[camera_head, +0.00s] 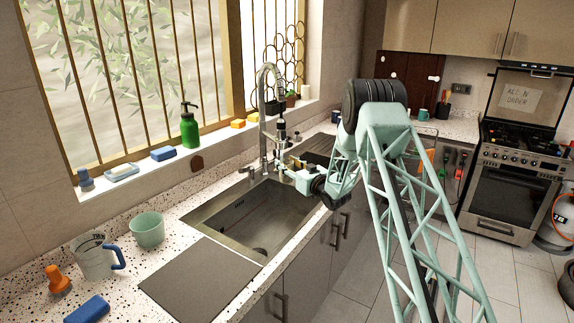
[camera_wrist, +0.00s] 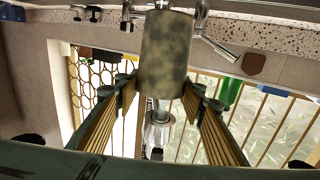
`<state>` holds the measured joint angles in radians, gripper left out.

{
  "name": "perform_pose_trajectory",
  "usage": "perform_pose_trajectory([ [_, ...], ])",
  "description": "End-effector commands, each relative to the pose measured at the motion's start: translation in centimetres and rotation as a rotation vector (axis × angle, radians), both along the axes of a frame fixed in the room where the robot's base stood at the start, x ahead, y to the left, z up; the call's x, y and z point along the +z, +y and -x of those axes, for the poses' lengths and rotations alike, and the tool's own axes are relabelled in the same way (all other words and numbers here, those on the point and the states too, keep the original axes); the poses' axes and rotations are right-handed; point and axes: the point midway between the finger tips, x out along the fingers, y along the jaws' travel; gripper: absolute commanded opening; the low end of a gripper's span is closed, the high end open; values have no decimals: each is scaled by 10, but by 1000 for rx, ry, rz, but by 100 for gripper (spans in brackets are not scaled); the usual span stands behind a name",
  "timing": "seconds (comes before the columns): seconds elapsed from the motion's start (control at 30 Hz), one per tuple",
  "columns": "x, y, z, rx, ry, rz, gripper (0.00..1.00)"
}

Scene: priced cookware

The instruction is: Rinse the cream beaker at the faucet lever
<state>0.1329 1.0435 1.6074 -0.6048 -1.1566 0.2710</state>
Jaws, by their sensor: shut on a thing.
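A mottled, dull cream-and-olive beaker (camera_wrist: 165,52) is between the fingers of my gripper (camera_wrist: 160,90) in the wrist view. The gripper is shut on it. In the head view my gripper (camera_head: 286,171) is over the sink's far end, close to the faucet (camera_head: 264,95); I cannot clearly make out the beaker there. In the wrist view the picture is upside down; the faucet's lever (camera_wrist: 222,48) is beside the beaker, apart from it in the picture. The faucet's spray head (camera_wrist: 158,122) lines up with the beaker, but the gap between them is unclear.
The sink (camera_head: 235,221) is empty below. A grey board (camera_head: 200,280), a mint cup (camera_head: 147,230), a jug with a blue handle (camera_head: 95,259) and an orange-topped item (camera_head: 57,281) are on the near counter. A green soap bottle (camera_head: 189,129) stands on the sill.

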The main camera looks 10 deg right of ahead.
Motion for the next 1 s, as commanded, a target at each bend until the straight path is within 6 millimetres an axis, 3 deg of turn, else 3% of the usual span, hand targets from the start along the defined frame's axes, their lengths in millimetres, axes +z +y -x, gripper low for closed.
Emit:
perform_pose_trajectory([
  [1.0, 0, -8, -7, 0, -1, 0, 26],
])
